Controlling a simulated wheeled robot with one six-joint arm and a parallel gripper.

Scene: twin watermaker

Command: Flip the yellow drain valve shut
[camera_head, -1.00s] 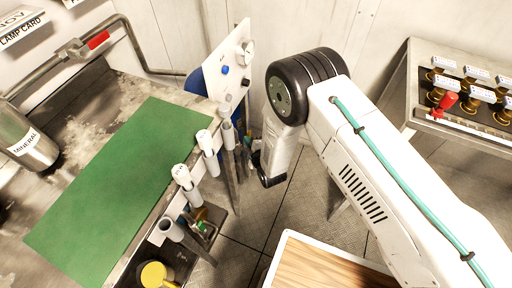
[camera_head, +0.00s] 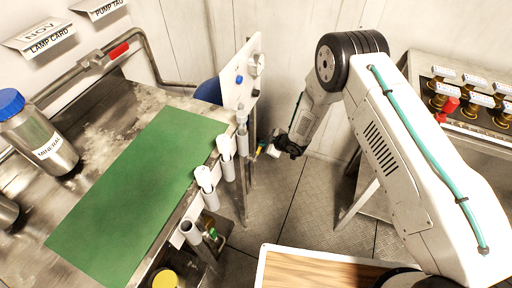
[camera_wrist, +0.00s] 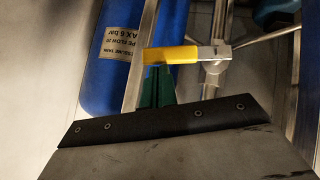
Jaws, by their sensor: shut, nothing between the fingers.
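The yellow drain valve handle (camera_wrist: 170,55) shows in the wrist view, lying sideways to the left of its silver valve body (camera_wrist: 213,68). My gripper (camera_wrist: 158,85) is shut and empty, with its green fingertips pointing up just below the middle of the handle. Whether they touch it I cannot tell. In the head view my gripper (camera_head: 268,150) is beside the end of the bench, low down, pointing left. The handle is too small there to make out clearly.
A blue tank (camera_wrist: 110,60) with a label stands behind the handle, beside a metal post. In the head view, the bench with a green mat (camera_head: 140,190) and upright white tubes (camera_head: 207,186) is left of the arm. A valve rack (camera_head: 470,100) stands right. Floor between is clear.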

